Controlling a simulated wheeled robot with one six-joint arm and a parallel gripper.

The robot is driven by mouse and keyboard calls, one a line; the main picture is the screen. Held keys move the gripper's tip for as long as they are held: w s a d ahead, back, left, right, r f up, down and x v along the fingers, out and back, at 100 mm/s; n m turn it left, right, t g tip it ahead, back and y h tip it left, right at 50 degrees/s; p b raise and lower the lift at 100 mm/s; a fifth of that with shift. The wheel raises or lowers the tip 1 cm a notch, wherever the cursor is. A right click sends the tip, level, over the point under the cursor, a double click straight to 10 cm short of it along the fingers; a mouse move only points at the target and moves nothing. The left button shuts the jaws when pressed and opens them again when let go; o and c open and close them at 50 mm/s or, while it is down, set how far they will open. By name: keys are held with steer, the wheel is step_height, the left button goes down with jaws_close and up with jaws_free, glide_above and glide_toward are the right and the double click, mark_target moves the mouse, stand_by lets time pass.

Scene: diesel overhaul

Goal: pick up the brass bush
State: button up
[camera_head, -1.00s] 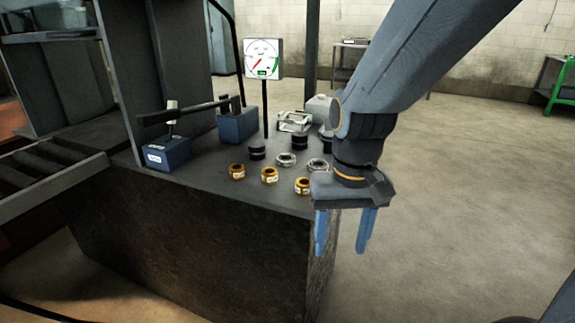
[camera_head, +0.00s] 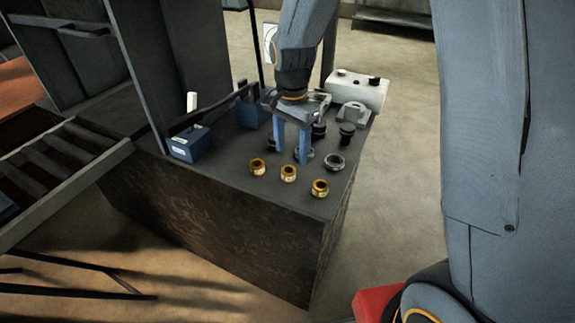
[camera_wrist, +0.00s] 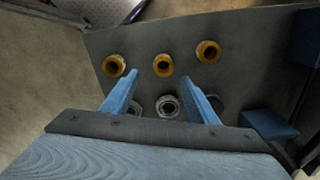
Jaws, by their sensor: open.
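Three brass-coloured bushes stand in a row near the front edge of the dark bench: a left one (camera_head: 257,166), a middle one (camera_head: 288,173) and a right one (camera_head: 320,188). They look alike. In the wrist view they lie beyond the fingertips, at left (camera_wrist: 114,66), middle (camera_wrist: 163,65) and right (camera_wrist: 208,51). My gripper (camera_head: 291,156) points down over the bench, just behind the bush row, open, with no bush between its fingers. In the wrist view the middle bush lies ahead of the gap between the fingers (camera_wrist: 163,82).
Silver rings (camera_head: 334,162) stand behind the bushes, one partly hidden by my fingers. Black-topped parts (camera_head: 347,134) and a pale block (camera_head: 357,90) stand farther back. A blue box (camera_head: 189,145) stands at left. The bench front edge is clear.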

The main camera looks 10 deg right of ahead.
mark_target(289, 170)
steer(key=shift+f, duration=0.95)
steer(key=f, duration=0.1)
steer(key=f+p, duration=0.2)
steer(key=f, duration=0.1)
steer(key=shift+a, duration=0.35)
steer(key=shift+w+f, duration=0.1)
steer(key=shift+f, duration=0.55)
steer(key=c, duration=1.1)
steer(key=shift+c, duration=0.2)
steer(key=shift+r, duration=0.2)
